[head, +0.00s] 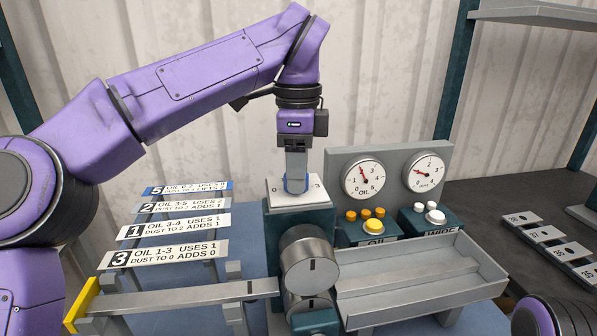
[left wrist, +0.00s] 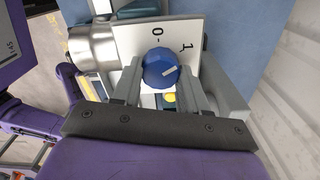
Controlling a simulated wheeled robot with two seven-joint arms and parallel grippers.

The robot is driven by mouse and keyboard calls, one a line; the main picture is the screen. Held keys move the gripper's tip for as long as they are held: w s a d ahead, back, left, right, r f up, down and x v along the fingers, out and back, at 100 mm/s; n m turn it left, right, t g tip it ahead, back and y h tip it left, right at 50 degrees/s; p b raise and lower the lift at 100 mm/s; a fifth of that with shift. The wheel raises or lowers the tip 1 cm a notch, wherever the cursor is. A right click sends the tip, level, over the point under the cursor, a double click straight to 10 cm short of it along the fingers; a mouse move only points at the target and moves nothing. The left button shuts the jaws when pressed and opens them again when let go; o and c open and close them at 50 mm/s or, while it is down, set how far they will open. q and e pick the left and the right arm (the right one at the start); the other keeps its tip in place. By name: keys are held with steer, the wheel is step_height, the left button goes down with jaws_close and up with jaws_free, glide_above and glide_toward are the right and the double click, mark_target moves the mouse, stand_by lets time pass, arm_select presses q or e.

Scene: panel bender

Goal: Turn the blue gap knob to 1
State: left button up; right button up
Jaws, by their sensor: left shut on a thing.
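The blue gap knob (head: 295,186) sits on a white dial plate (head: 288,203) on top of the machine's dark teal post. In the head view the fingers mostly hide it. The left wrist view shows the round blue knob (left wrist: 160,68) with a short white pointer line, and the marks 0 and 1 on the plate (left wrist: 140,30). The pointer slants right and slightly up, toward the side of the 1; exact alignment is unclear. My left gripper (head: 296,175) points straight down, its fingers shut on the knob from both sides. My right gripper is out of view.
Two oil and dust gauges (head: 363,177) stand behind the post, with yellow and white buttons (head: 374,227) below. A grey tray (head: 420,280) is at right. Numbered label strips (head: 175,230) stand at left above a grey bar (head: 180,297). Silver rollers (head: 308,260) are in front.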

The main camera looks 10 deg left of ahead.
arm_select(q)
steer(key=shift+f, duration=0.15)
steer(key=o, duration=1)
steer(key=shift+a, duration=0.1)
steer(key=shift+o, duration=0.3)
steer(key=shift+a, duration=0.1)
step_height(320, 180, up, 11)
steer(key=p, duration=0.5)
steer(key=shift+f, duration=0.15)
